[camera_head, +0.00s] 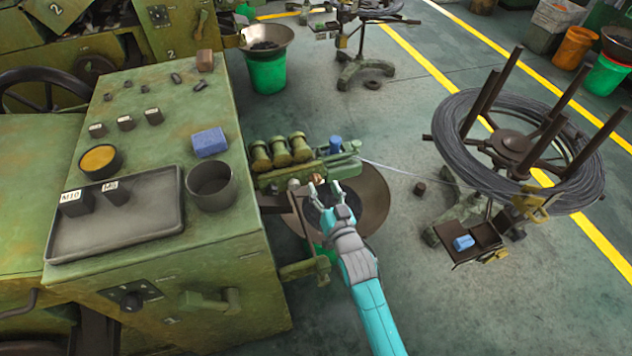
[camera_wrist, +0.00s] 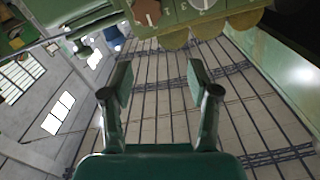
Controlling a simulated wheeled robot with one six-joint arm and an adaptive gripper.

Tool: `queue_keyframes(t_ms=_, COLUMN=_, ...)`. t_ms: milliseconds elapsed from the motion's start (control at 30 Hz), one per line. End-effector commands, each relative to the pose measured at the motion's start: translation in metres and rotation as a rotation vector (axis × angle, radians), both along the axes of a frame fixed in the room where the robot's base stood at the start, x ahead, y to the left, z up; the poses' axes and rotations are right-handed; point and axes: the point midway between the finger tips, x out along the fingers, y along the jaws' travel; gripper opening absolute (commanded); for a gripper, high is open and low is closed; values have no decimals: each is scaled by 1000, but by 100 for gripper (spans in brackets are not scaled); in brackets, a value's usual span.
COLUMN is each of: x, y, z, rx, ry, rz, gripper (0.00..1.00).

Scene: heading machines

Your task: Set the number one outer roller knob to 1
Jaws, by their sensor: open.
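A small brown-orange knob (camera_head: 318,178) sits on the green roller unit (camera_head: 275,178) at the right side of the near machine. My gripper (camera_head: 325,189) is just in front of the brown knob, open and empty. In the wrist view the gripper fingers (camera_wrist: 158,85) are spread wide, with nothing between them and the knob beyond the tips.
Several green rollers (camera_head: 280,152) and a blue cylinder (camera_head: 335,145) sit on the unit. A wide brown bowl (camera_head: 372,205) lies below my gripper. A wire coil stand (camera_head: 520,140) stands at right. The machine top holds a grey tray (camera_head: 140,228) and a dark pot (camera_head: 211,187).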

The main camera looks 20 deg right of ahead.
Motion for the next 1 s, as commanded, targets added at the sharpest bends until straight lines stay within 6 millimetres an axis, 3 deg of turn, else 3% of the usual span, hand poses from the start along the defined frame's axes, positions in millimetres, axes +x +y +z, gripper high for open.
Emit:
queue_keyframes(t_ms=267, x=0, y=0, z=-54, rx=-1, ry=4, rz=0, gripper=60)
queue_keyframes(t_ms=600, x=55, y=0, z=-51, rx=0, ry=-1, rz=1, gripper=60)
queue_keyframes(t_ms=800, x=71, y=0, z=-52, rx=0, ry=0, rz=1, gripper=60)
queue_keyframes(t_ms=1000, x=75, y=0, z=-52, rx=0, ry=0, rz=1, gripper=60)
